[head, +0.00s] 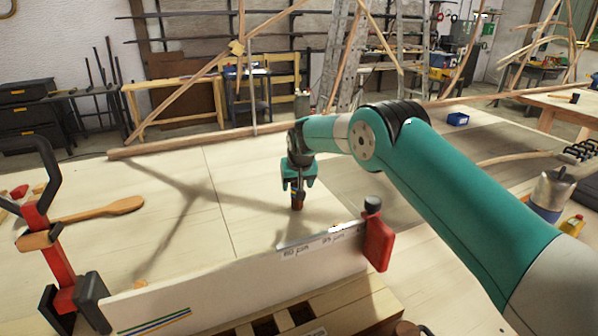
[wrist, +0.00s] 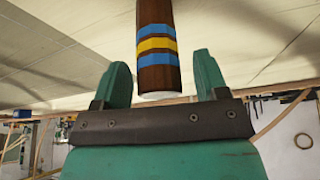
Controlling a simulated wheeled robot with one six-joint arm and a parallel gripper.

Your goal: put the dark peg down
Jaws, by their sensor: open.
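The dark peg (wrist: 158,58) is brown with two blue bands and a yellow band between them. In the wrist view it stands between the two teal fingers of my gripper (wrist: 161,80), with a visible gap on each side. In the head view the peg (head: 297,200) shows below my gripper (head: 298,184), over the pale tabletop (head: 270,205). The gripper is open around the peg. I cannot tell from the head view whether the peg's lower end touches the table.
A white board (head: 240,275) held by red clamps runs along the near side. A wooden spoon (head: 100,209) lies at the left. A long lath (head: 250,133) lies along the far edge. A metal can (head: 551,190) stands at the right.

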